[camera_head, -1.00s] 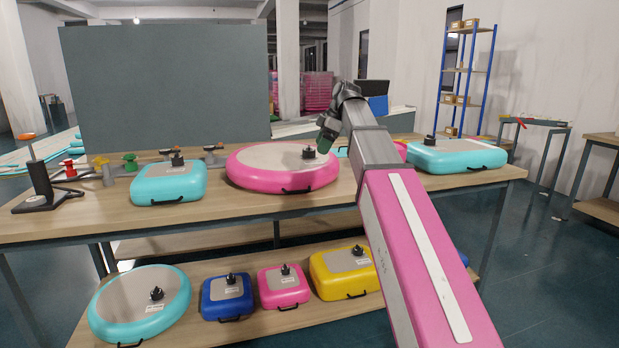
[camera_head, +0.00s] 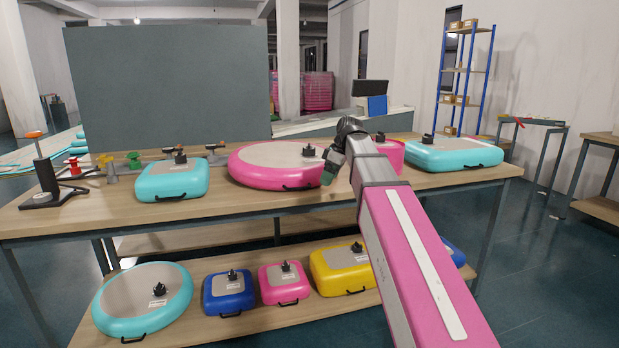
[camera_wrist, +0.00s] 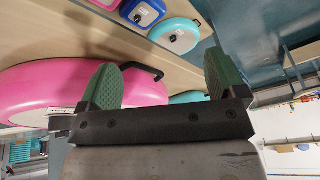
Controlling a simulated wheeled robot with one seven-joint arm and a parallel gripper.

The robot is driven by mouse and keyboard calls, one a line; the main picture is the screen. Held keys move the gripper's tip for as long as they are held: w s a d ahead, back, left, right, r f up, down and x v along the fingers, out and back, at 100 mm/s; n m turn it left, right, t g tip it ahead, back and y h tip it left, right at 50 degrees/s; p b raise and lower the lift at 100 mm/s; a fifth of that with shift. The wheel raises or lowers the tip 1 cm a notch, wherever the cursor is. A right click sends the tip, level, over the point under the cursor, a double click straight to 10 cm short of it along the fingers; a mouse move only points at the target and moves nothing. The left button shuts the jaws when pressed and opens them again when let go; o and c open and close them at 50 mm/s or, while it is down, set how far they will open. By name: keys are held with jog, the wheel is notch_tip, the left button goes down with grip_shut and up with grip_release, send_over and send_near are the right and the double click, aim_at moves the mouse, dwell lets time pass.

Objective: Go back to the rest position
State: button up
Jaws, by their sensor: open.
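My gripper (camera_head: 330,168) is at the right edge of the large round pink inflatable (camera_head: 265,170) on the table top, in front of the pink inflatable (camera_head: 392,152) behind my arm. In the wrist view my gripper (camera_wrist: 160,88) has its two green fingers wide apart with nothing held between them. The round pink inflatable fills the left of the wrist view (camera_wrist: 50,92), with its black handle near the left finger. My arm hides part of the table's right half.
A turquoise inflatable (camera_head: 172,182) stands left on the table (camera_head: 230,208), another turquoise one (camera_head: 455,156) right. Several inflatables, including a yellow one (camera_head: 345,272), lie on the lower shelf. A stand with an orange knob (camera_head: 45,180) is at far left. Open floor lies at right.

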jog(key=s+d+f+m+h, duration=0.1)
jog(key=s+d+f+m, duration=0.3)
jog(key=f, duration=0.9)
jog(key=s+d+f+m+h, duration=0.1)
jog(key=s+d+f+m, duration=0.3)
jog(key=s+f, duration=0.4)
jog(key=s+d+f+m+h, duration=0.2)
jog(key=s+d+f+m, duration=0.2)
jog(key=f, duration=1.3)
jog(key=shift+s+f+m, duration=0.35)
jog(key=shift+s+m, duration=0.85)
jog(key=shift+s, duration=0.05)
jog(key=shift+d, duration=0.1)
